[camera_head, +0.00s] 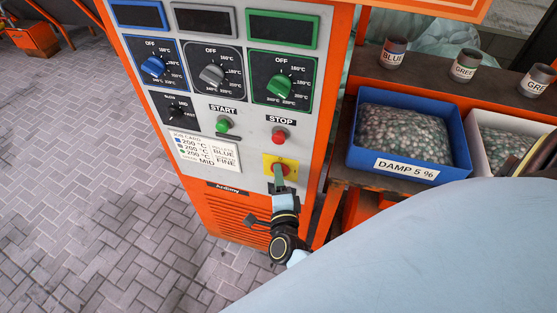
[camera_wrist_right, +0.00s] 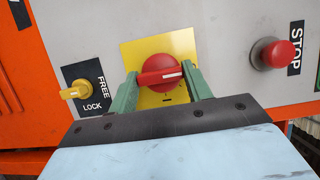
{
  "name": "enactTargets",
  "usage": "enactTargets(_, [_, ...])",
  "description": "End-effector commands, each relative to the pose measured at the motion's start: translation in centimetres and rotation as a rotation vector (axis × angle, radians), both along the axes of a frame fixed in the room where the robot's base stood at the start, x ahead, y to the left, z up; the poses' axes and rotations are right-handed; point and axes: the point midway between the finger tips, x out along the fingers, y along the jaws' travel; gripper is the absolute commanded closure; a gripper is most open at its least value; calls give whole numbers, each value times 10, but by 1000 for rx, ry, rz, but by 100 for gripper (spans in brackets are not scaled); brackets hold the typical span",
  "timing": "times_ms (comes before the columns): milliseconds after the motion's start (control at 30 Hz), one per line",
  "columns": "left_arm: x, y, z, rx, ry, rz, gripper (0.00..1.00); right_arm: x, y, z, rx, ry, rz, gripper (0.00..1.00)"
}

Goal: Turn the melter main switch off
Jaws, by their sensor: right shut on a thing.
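The main switch (camera_wrist_right: 160,73) is a red knob with a white mark on a yellow plate (camera_wrist_right: 190,43). In the wrist view its handle bar lies almost level between my fingers. In the head view the yellow plate (camera_head: 270,160) is on the lower right of the orange and grey melter cabinet (camera_head: 240,110), under the red stop button (camera_head: 279,134); the knob is mostly hidden there. My right gripper (camera_head: 281,172) reaches up from below, its green fingers shut on the switch from both sides. My left gripper is not in view.
The stop button (camera_wrist_right: 271,54) is close on the right in the wrist view. A yellow FREE/LOCK knob (camera_wrist_right: 75,90) is on the left. The green start button (camera_head: 223,125) and several dials are above. A blue bin (camera_head: 355,150) of pellets stands right of the cabinet.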

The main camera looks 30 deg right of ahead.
Motion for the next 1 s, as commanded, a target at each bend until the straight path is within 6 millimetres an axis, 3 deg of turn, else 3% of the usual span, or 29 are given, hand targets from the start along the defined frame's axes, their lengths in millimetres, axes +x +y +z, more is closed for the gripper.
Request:
enactTargets(33, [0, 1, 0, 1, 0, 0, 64, -1, 0, -1, -2, 4, 1, 50])
enactTargets(200, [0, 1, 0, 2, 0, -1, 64, -1, 0, -1, -2, 3, 1, 29])
enactTargets(567, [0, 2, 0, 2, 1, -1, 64, -6, 3, 0, -1, 2, 1, 29])
enactTargets(1000, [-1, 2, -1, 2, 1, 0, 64, -85, 43, -1, 0, 6, 1, 29])
